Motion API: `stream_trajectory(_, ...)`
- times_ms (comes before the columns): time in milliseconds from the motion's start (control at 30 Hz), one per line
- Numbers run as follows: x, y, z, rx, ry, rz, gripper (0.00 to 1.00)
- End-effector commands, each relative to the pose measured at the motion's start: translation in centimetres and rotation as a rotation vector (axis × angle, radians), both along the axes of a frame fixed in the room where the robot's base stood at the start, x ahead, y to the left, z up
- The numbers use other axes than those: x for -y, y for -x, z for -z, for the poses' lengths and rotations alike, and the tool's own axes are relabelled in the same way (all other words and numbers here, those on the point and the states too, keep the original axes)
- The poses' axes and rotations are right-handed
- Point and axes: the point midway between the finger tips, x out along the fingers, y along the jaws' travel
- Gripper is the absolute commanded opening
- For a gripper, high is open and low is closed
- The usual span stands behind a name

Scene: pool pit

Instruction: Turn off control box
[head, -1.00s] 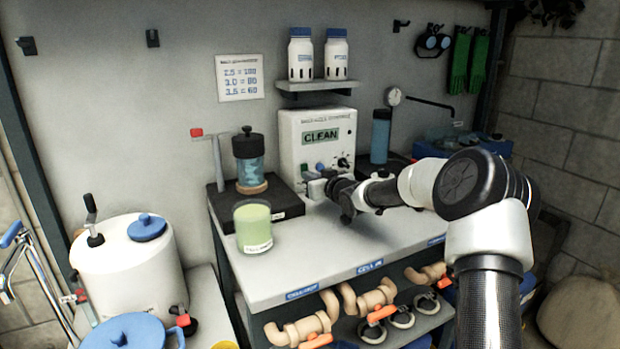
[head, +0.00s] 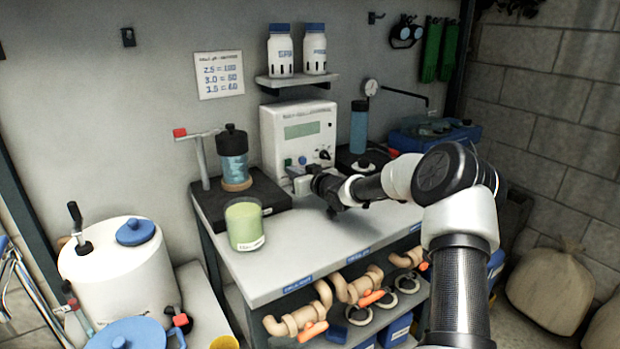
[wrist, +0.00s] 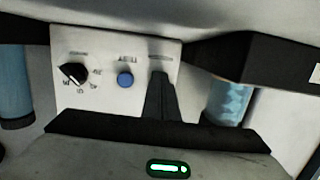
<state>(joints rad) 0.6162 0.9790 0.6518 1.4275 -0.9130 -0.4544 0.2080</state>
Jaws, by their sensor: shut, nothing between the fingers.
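The control box (head: 296,132) is a white unit standing upright at the back of the bench, and its green-grey screen (head: 302,130) is blank. A green button (head: 288,163), a blue button (head: 302,160) and a black knob (head: 324,154) sit low on its front. My gripper (head: 300,184) is shut and empty at the box's lower front. In the wrist view the knob (wrist: 74,73) and blue button (wrist: 125,79) show clear of the finger (wrist: 160,85), which covers the third control position. I cannot tell whether the finger touches the panel.
A green-tinted jar (head: 244,224) stands at the bench's front left. A black stand with a dark-lidded jar (head: 232,158) is left of the box. A blue bottle (head: 359,127) stands right of it. A shelf (head: 296,80) with two white bottles hangs above.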

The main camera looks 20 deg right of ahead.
Motion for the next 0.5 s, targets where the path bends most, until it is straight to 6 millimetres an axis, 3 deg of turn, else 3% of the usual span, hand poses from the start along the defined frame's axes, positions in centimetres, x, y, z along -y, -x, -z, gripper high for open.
stream_trajectory(500, 4.1, 11.5, -2.2, -0.005, 0.005, 0.007, 0.0)
